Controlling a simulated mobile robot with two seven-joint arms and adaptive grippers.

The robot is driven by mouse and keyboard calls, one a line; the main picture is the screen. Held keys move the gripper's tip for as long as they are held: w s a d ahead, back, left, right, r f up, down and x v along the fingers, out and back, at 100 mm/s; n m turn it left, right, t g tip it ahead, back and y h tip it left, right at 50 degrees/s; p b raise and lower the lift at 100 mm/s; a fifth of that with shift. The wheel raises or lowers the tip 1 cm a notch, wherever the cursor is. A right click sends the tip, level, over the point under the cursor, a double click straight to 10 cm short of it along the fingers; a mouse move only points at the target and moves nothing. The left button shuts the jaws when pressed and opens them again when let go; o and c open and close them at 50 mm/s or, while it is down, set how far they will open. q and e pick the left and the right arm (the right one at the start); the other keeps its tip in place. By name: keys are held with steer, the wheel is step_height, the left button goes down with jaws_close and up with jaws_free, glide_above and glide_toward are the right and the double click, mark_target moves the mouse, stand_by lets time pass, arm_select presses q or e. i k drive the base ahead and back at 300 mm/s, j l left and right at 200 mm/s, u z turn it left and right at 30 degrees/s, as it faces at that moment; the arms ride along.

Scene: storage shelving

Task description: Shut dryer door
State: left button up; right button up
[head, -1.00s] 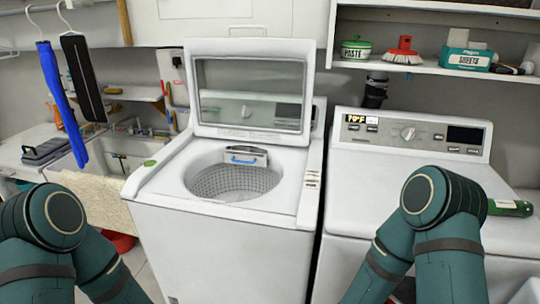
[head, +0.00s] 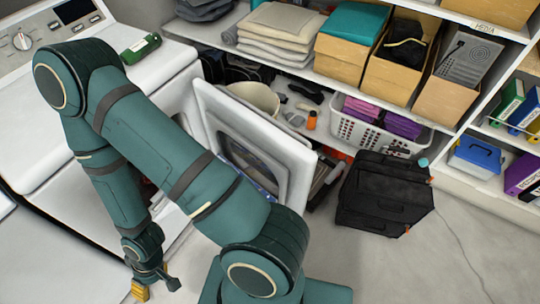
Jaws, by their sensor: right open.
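The white dryer (head: 130,40) stands at the left in the head view, with its control panel at the top left corner. Its white-framed door (head: 294,160), with a dark window, stands open, swung out to the right of the dryer's front. My right arm crosses in front of the dryer and covers part of the opening and the door's lower left. My right gripper (head: 157,286) is low at the left, open and empty, pointing down in front of the dryer and apart from the door. My left gripper is out of view.
A black case (head: 384,193) stands on the floor just right of the door. Behind are shelves with folded cloths (head: 281,32), boxes (head: 396,58) and a white basket (head: 350,128). A green bottle (head: 140,48) lies on the dryer. Floor at the lower right is clear.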

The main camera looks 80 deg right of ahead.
mark_target(281, 161)
steer(key=k+l+z, duration=0.25)
steer(key=k+l, duration=1.1)
steer(key=k+l+z, duration=0.1)
steer(key=k+l, duration=0.15)
steer(key=k, duration=0.2)
steer(key=k+l+z, duration=0.1)
steer(key=k+l, duration=0.35)
steer(key=k, duration=0.35)
steer(key=k+l+z, duration=0.1)
steer(key=k, duration=0.45)
steer(key=i+j, duration=0.2)
steer(key=i, duration=0.3)
steer(key=i+j, duration=0.2)
steer(key=i, duration=0.3)
steer(key=i+j, duration=0.15)
steer(key=i, duration=0.4)
steer(key=i+j+z, duration=0.1)
steer(key=i, duration=0.4)
steer(key=j, duration=0.1)
